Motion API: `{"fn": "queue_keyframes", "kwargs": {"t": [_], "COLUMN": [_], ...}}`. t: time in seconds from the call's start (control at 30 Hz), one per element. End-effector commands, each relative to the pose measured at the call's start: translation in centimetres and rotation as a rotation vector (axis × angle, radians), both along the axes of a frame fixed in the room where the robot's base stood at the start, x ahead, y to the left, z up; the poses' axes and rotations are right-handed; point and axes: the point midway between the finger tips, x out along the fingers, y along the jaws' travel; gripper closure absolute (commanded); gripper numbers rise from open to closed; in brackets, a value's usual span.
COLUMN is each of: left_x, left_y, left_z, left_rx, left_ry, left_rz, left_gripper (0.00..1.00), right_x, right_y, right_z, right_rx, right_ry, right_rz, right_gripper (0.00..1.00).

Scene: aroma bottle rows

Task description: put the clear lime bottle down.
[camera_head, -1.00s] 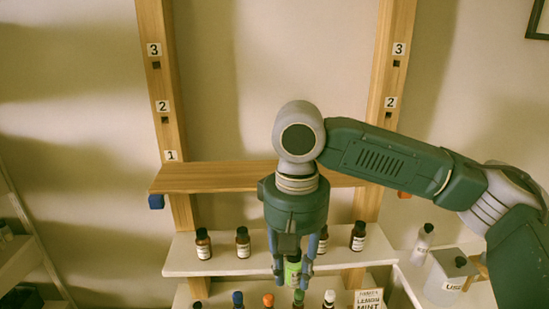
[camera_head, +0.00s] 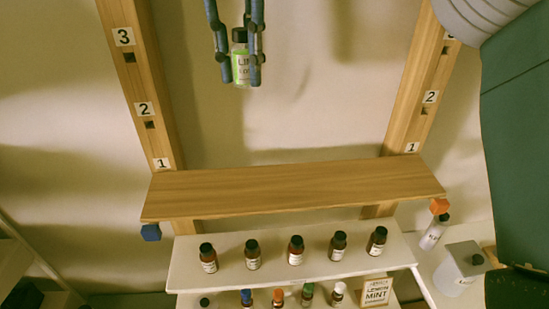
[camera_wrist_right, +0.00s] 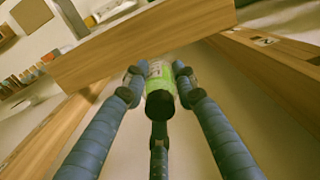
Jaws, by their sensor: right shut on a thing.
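The clear lime bottle (camera_head: 240,68) has a black cap, green contents and a white label. It hangs upright in the head view, at the top, above the empty wooden shelf board. My right gripper (camera_head: 240,72) is shut on it, with blue fingers on both sides. In the right wrist view the bottle (camera_wrist_right: 160,90) sits between the fingertips of the gripper (camera_wrist_right: 158,80), cap towards the camera. The wooden shelf board (camera_head: 300,188) lies beyond it, with nothing on top. My left gripper is not in view.
A row of brown bottles (camera_head: 296,250) stands on the white shelf (camera_head: 190,270) below the board. Lower bottles have coloured caps, beside a lemon mint sign (camera_head: 375,291). Numbered wooden posts (camera_head: 145,90) flank the board. A white jug (camera_head: 460,268) stands at lower right.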

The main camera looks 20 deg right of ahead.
Motion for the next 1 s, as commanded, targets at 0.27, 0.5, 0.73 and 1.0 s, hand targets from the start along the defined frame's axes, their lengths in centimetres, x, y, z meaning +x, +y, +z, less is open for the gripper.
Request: {"fn": "queue_keyframes", "kwargs": {"t": [0.27, 0.5, 0.73, 1.0], "left_x": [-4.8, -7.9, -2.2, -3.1], "left_y": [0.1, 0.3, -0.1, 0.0], "left_z": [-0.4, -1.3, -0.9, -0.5], "left_rx": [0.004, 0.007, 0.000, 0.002], "left_ry": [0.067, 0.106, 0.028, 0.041], "left_rz": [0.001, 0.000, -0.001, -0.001], "left_gripper": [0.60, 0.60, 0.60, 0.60], "right_x": [-0.2, -0.3, -0.3, -0.3], "right_y": [0.0, 0.0, 0.0, -0.1], "right_z": [-5.3, -11.8, -15.3, -17.5], "right_rx": [0.004, 0.003, 0.002, 0.001], "right_ry": [0.007, 0.003, 0.000, 0.000], "right_rz": [0.007, 0.002, 0.000, -0.001], "right_gripper": [1.00, 1.00, 1.00, 1.00]}}
